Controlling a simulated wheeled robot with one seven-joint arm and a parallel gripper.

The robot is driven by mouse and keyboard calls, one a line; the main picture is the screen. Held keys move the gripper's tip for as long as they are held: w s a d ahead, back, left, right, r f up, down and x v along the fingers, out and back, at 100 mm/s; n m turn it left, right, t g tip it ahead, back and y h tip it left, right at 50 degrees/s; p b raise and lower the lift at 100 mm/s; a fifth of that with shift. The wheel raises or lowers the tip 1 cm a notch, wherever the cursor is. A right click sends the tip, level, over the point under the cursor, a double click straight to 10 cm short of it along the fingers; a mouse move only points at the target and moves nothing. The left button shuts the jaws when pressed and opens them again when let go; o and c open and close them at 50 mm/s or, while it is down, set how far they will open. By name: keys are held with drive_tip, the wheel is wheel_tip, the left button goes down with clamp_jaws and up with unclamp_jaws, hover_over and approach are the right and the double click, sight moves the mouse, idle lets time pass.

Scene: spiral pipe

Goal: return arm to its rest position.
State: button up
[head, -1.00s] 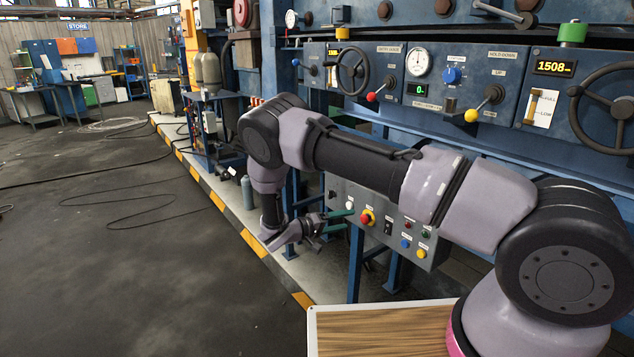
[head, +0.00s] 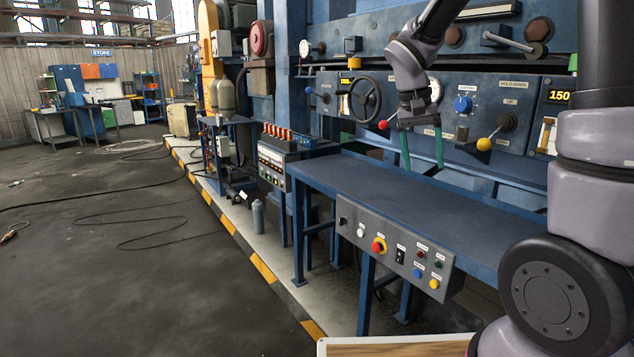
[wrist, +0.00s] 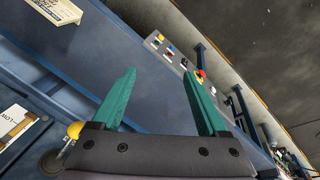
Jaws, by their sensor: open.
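My gripper (head: 422,150) hangs at the upper middle of the head view, fingers pointing down above the blue bench. Its two green fingers are spread apart with nothing between them. In the wrist view the open fingers (wrist: 160,95) frame the blue bench surface and part of the button panel. My arm rises along the right side of the head view, folded upward, and part of it is out of the picture at the top.
The machine's control fascia (head: 480,108) with a handwheel (head: 361,98) and levers stands behind my gripper. A blue bench (head: 420,188) lies below it, with a button panel (head: 395,247) on its front. A wooden board (head: 400,349) is at the bottom edge. Open floor (head: 130,270) lies left.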

drive_tip(key=s+r+t+y, duration=0.4)
drive_tip(key=s+r+t, duration=0.2)
drive_tip(key=s+r, duration=0.5)
drive_tip(key=s, duration=0.4)
drive_tip(key=shift+s+d+r+t+y, duration=0.2)
drive_tip(key=shift+s+d+t+y, duration=0.1)
drive_tip(key=shift+t+y, duration=0.1)
